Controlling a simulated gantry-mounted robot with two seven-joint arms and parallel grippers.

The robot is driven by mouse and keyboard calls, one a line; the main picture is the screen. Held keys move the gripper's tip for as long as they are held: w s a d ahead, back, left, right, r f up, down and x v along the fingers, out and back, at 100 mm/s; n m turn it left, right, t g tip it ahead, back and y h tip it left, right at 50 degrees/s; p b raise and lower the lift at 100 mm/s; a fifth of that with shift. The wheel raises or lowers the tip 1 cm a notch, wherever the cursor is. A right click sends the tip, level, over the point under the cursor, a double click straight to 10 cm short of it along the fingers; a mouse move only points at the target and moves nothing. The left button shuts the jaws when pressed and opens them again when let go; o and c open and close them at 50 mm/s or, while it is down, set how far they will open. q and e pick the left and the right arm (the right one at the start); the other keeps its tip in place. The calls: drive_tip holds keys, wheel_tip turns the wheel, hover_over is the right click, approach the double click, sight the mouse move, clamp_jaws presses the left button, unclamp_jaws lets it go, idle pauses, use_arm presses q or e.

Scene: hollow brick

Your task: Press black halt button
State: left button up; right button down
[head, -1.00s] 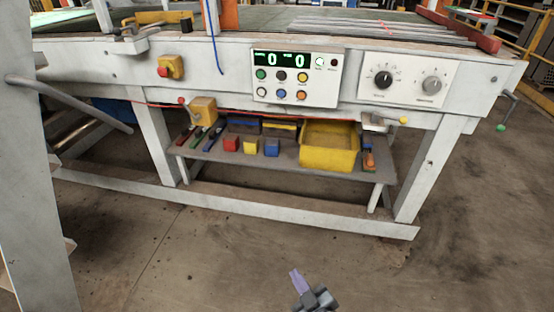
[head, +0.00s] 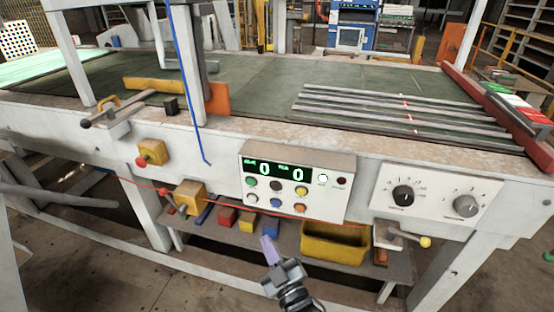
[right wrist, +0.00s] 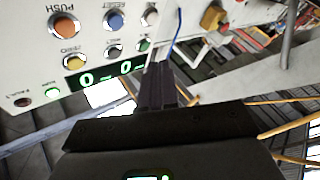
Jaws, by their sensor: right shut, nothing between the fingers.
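The white control panel (head: 330,206) with a green "0 0" display (head: 278,170) is on the front of the machine table. The black button (head: 277,187) is in the middle of its upper button row, between a green and a yellow button. In the right wrist view the panel appears upside down, with the dark button (right wrist: 115,51) between the yellow and green ones. My right gripper (head: 269,250) is shut and empty, below and in front of the panel, apart from the buttons. Its closed fingers (right wrist: 158,87) also show in the right wrist view. My left gripper is not in view.
A panel with two knobs (head: 438,199) is to the right. A yellow box with a red knob (head: 151,153) is to the left. A blue cable (head: 188,85) hangs beside the control panel. A lower shelf holds a yellow bin (head: 335,247) and coloured blocks.

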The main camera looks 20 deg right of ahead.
sight(275, 187)
wheel_tip(275, 187, up, 7)
drive_tip(key=a+p, duration=0.1)
drive_tip(key=p, duration=0.1)
use_arm(q)
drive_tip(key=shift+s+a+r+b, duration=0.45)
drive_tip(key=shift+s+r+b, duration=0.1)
drive_tip(key=shift+b, duration=0.5)
use_arm(e)
drive_tip(key=shift+t, duration=0.4)
drive_tip(key=shift+w+d+r, duration=0.1)
drive_tip(key=shift+w+d, duration=0.8)
drive_tip(key=shift+w, duration=0.35)
drive_tip(key=shift+w+d+r, duration=0.1)
drive_tip(key=shift+w+d, duration=0.85)
drive_tip(key=shift+w, duration=0.25)
drive_tip(key=shift+w+d, duration=0.9)
drive_tip(key=shift+w, duration=0.35)
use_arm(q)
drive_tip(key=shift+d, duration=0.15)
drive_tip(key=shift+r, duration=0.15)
use_arm(e)
drive_tip(key=shift+w+d, duration=0.15)
